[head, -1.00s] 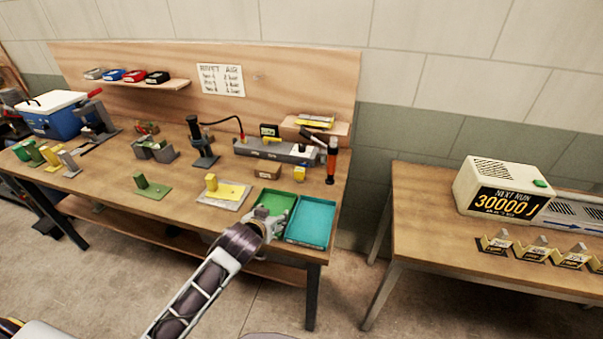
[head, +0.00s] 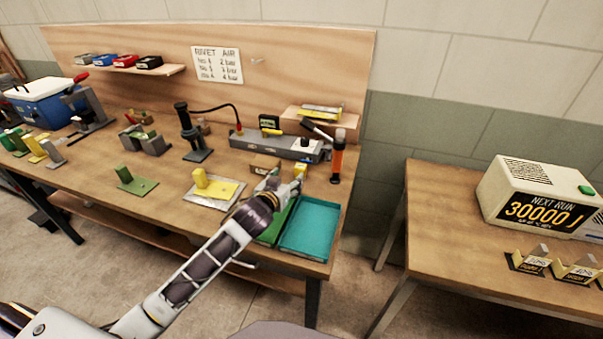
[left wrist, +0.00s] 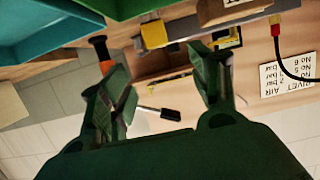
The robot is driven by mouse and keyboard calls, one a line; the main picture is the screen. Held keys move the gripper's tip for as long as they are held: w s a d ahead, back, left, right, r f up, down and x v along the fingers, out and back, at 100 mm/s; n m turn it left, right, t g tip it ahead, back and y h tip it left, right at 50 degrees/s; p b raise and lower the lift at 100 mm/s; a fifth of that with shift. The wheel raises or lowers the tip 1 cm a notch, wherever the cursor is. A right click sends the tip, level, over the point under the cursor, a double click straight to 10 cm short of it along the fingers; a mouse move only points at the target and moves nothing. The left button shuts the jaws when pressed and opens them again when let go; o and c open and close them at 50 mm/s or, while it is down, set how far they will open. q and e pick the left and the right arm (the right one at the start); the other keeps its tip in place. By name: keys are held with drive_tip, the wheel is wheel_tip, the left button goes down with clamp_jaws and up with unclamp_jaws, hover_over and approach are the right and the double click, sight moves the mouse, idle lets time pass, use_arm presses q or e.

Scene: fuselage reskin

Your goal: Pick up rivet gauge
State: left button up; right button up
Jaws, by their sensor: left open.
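I cannot tell for certain which thing is the rivet gauge. A small yellow block (head: 300,169) shows just behind my left gripper (head: 279,184), which partly hides it. The gripper is over the back end of the green tray, in front of a small cardboard box (head: 264,164). In the left wrist view, upside down, the green fingers of my left gripper (left wrist: 163,65) are spread with nothing held between them. A black-handled tool (left wrist: 160,112) shows beyond them. My right gripper is in neither view.
The green tray (head: 274,229) and teal tray (head: 311,225) sit at the bench's right front. A grey device (head: 278,145) and an orange-and-black tool (head: 338,157) stand behind. A yellow block on a plate (head: 217,187) lies left. A second bench (head: 440,195) stands right.

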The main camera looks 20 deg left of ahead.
sight(300, 166)
use_arm(q)
drive_tip(key=shift+w, duration=0.4)
drive_tip(key=shift+w+f, duration=0.25)
drive_tip(key=shift+w, duration=0.4)
drive_tip(key=shift+x, duration=1.6)
drive_tip(key=shift+w+f, duration=0.15)
drive_tip(key=shift+w, duration=0.2)
drive_tip(key=shift+x, duration=1)
drive_tip(key=shift+w+f, duration=0.1)
drive_tip(key=shift+w, duration=0.1)
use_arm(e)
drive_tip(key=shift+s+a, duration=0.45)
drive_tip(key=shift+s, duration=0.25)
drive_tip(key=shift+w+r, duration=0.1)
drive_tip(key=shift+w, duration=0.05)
